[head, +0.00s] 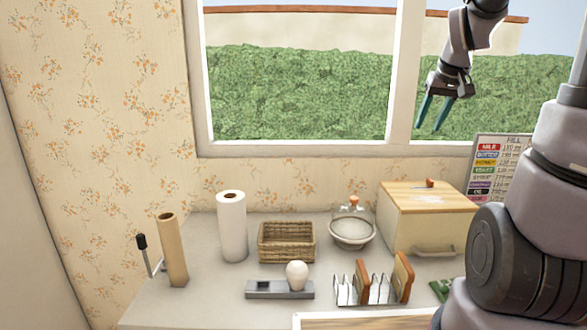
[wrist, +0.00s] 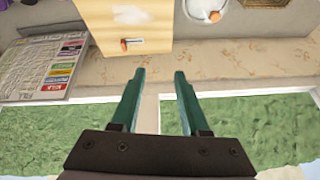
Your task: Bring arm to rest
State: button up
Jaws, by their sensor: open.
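My gripper (head: 432,112) is raised high at the upper right of the head view, in front of the window. Its two green fingers point down and stand apart with nothing between them. In the wrist view my gripper (wrist: 160,75) also shows open and empty, with the fingers spread. My arm comes down from the top right corner in the head view, and more of it fills the right edge.
A counter (head: 200,295) below holds a paper towel roll (head: 232,230), a wicker basket (head: 286,243), a toast rack (head: 350,290), a glass-lidded bowl (head: 352,232) and a wooden-lidded bread box (head: 420,225). A printed board (head: 497,160) leans behind. The air around the gripper looks clear.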

jog(key=s+a+r+m+t+y, duration=0.1)
jog(key=s+a+r, duration=0.1)
jog(key=s+a, duration=0.3)
jog(key=s+a+r+m+y, duration=0.1)
jog(key=s+a+r, duration=0.2)
jog(key=s, duration=0.9)
jog(key=shift+s+a+m+t, duration=0.3)
jog(key=shift+a+t, duration=0.1)
jog(key=shift+a, duration=0.55)
jog(key=shift+d, duration=0.1)
